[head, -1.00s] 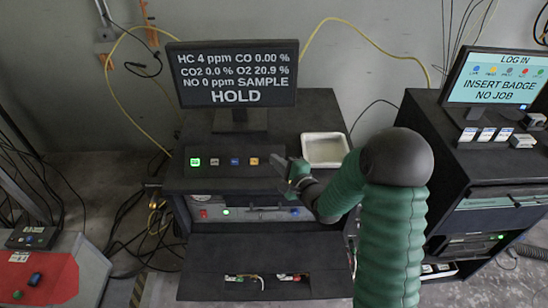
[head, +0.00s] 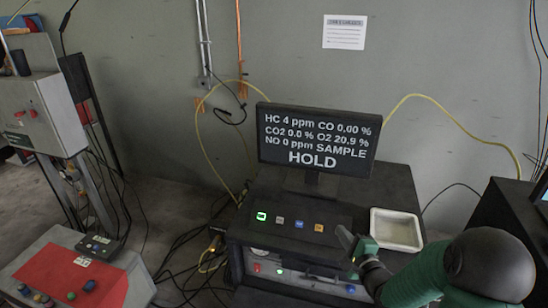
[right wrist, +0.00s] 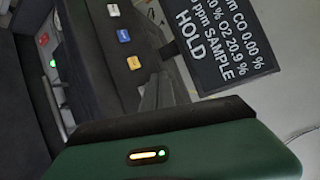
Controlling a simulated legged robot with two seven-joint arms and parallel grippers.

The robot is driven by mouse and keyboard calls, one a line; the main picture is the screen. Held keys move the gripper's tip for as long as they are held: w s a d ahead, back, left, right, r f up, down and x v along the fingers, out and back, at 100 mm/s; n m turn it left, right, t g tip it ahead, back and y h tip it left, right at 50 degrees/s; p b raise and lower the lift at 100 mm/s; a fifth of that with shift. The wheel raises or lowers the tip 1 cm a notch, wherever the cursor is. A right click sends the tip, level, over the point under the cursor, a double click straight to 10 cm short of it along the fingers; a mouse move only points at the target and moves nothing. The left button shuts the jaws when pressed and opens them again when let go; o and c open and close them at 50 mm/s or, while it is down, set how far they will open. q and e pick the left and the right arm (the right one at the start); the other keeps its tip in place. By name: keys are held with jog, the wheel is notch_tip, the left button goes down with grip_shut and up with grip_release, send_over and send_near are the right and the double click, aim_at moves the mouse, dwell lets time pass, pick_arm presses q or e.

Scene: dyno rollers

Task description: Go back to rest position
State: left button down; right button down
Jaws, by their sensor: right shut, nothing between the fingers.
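My right gripper (head: 352,243) is shut and empty in the head view. It is at the right end of the button panel (head: 272,222) on the black analyzer cabinet. The green and black arm behind it comes in from the lower right. In the right wrist view the gripper (right wrist: 160,95) shows beside the orange button (right wrist: 134,62). I cannot tell whether it touches the panel. My left gripper is not in view.
A monitor (head: 317,138) reading HOLD stands behind the panel. A white tray (head: 396,230) sits right of the gripper, close to my arm. A red and grey console (head: 75,275) stands lower left, with loose cables on the floor between. Another black cabinet is at the right edge.

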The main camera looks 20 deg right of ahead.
jog(key=a+f+n+b, duration=0.1)
jog(key=f, duration=0.1)
jog(key=a+f+n+g+b, duration=0.1)
jog(key=f+n, duration=0.1)
jog(key=s+a+f+n+g+b, duration=0.1)
jog(key=f, duration=0.1)
jog(key=shift+s, duration=0.1)
jog(key=s+a+f+n+g+b, duration=0.4)
jog(key=s+a+f+n+g, duration=0.1)
jog(key=s+n, duration=0.4)
jog(key=s+a+f+n+g+b, duration=0.5)
jog(key=s+a+f+n, duration=0.3)
jog(key=s, duration=0.4)
jog(key=shift+f+n+g+y, duration=0.3)
jog(key=shift+n+g+y, duration=0.1)
jog(key=shift+n+g, duration=0.15)
jog(key=shift+a, duration=0.2)
jog(key=shift+d, duration=0.15)
